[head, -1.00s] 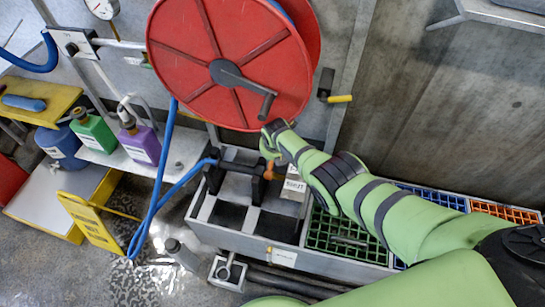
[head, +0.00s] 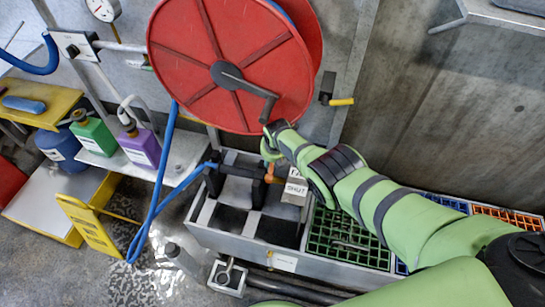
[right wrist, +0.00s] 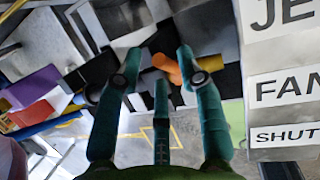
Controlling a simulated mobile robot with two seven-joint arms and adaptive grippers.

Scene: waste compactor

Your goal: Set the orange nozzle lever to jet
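The orange nozzle lever (head: 270,173) sits at the end of the black hose nozzle (head: 235,170) above the grey bench. It also shows in the right wrist view (right wrist: 167,67), partly behind a finger. A stepped label block (head: 294,188) stands right of it in the head view. My right gripper (head: 271,143) is just above the lever. Its teal fingers (right wrist: 155,65) are spread, with the lever near their tips; contact is unclear. My left gripper is out of view.
A red hose reel (head: 228,65) hangs right behind my right gripper. A blue hose (head: 160,180) runs down to the nozzle. Green, blue and orange grates (head: 345,240) lie under my right arm. A yellow floor sign (head: 85,225) stands at the left.

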